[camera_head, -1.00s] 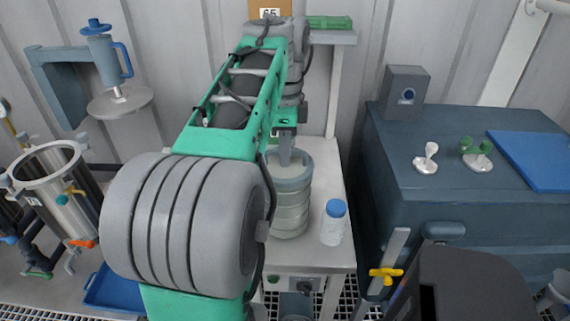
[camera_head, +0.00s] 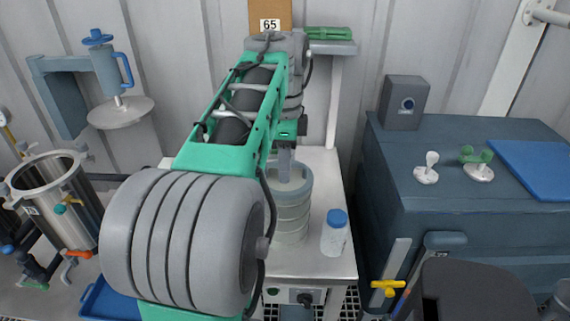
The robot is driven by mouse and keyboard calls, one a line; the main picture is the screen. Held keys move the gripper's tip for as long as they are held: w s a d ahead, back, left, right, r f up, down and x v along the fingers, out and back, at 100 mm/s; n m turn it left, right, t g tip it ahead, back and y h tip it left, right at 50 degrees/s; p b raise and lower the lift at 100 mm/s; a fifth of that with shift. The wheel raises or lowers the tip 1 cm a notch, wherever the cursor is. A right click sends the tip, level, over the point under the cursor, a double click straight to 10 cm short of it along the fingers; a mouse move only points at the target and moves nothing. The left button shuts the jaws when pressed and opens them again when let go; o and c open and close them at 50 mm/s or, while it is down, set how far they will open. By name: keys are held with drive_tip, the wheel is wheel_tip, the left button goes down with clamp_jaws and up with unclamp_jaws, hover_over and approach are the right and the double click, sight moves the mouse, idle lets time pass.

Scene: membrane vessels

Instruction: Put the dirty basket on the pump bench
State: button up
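A pale ringed cylinder (camera_head: 292,215) with a grey-blue rim stands upright on, or just over, the white bench (camera_head: 316,262). It may be the dirty basket; I cannot tell dirt on it. My gripper (camera_head: 285,168) points down at the cylinder's top from above, its tip at or inside the rim. The fingers are too small and partly covered to show whether they are open or hold the rim. My arm hides the cylinder's left side and much of the bench's left part.
A white bottle with a blue cap (camera_head: 335,233) stands close to the cylinder's right. An open steel vessel (camera_head: 85,205) is at the left, and a round shelf (camera_head: 121,113) is above it. A dark blue cabinet (camera_head: 460,220) is at the right, and a yellow-handled valve (camera_head: 388,287) is in front.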

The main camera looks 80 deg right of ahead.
wheel_tip(320, 180, up, 12)
drive_tip(key=p, duration=1.2)
drive_tip(key=w+a+f+n+h, duration=0.1)
drive_tip(key=w+a+f+n, duration=0.2)
drive_tip(key=w+a+n, duration=0.6)
drive_tip(key=w+a+f+n, duration=0.3)
drive_tip(key=w+a+n, duration=0.25)
drive_tip(key=w, duration=0.65)
drive_tip(key=w+a+f+n+t, duration=0.1)
drive_tip(key=a+f+n, duration=0.2)
drive_tip(key=a+n, duration=0.3)
drive_tip(key=w+a+f+n+t, duration=0.1)
drive_tip(key=w+a+f+n, duration=0.1)
drive_tip(key=a+n, duration=0.5)
drive_tip(key=w+a+f+n+t+y, duration=0.1)
drive_tip(key=a+f+n, duration=0.3)
drive_tip(key=a, duration=0.9)
drive_tip(key=shift+w+a+n+t+b, duration=0.15)
drive_tip(key=shift+w+n+t+b, duration=0.2)
drive_tip(key=shift+n, duration=0.8)
